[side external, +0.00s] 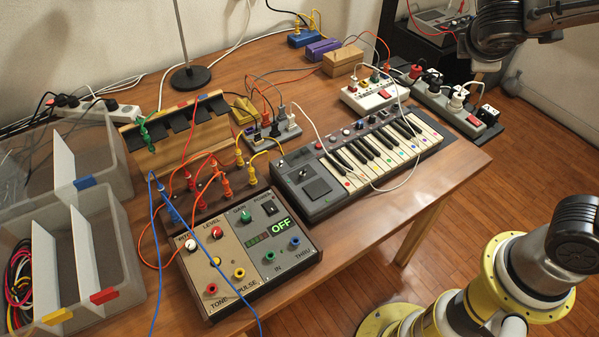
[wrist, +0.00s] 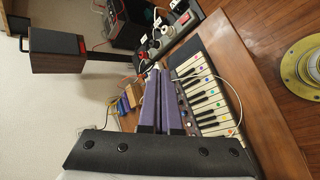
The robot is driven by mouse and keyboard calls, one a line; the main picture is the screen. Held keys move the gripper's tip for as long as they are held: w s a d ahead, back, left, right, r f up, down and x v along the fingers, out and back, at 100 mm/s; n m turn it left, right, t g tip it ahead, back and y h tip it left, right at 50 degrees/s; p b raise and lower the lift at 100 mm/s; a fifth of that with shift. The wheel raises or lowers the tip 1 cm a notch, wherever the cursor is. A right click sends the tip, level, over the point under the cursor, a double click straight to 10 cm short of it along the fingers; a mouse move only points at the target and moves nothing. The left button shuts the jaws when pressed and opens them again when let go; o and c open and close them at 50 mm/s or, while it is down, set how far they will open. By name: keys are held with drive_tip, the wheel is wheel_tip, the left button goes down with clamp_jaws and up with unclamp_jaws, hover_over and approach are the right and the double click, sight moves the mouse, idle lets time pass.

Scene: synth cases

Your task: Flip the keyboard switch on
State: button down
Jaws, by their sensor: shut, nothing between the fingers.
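The keyboard (side external: 435,138), with cream and black keys and coloured dots, lies on the wooden table. It also shows in the wrist view (wrist: 228,118), right of my gripper. No switch labelled for the keyboard can be read. A white power strip (side external: 362,103) behind it has a red switch (side external: 385,93); a grey strip (side external: 455,117) at the table's right edge has another red switch (side external: 474,121). A white cable loops over the keyboard. My gripper (wrist: 158,70) has purple fingers, shut and empty, seen above the table; its fingers are outside the side view.
A synth box (side external: 217,258) with a green OFF display and a POWER switch stands in front. Patch cables, small coloured boxes and a lamp base (side external: 190,77) crowd the table. Clear bins (side external: 100,250) stand at left. Bare wood (side external: 400,205) lies in front of the keyboard.

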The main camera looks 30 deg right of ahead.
drive_tip(key=w+a+f+n+t, duration=0.3)
drive_tip(key=w+a+f+n, duration=0.3)
drive_tip(key=a, duration=0.3)
drive_tip(key=w+a+f+n+t, duration=0.4)
drive_tip(key=w+a+n, duration=0.2)
drive_tip(key=w+a, duration=0.25)
drive_tip(key=n+t+y, duration=0.2)
drive_tip(key=n+y, duration=0.3)
drive_tip(key=n, duration=0.4)
approach(280, 165)
drive_tip(key=s, duration=0.4)
drive_tip(key=shift+w+a+r, duration=0.1)
drive_tip(key=shift+a+r, duration=0.35)
drive_tip(key=shift+a, duration=0.05)
drive_tip(key=shift+w, duration=0.1)
drive_tip(key=x, duration=1)
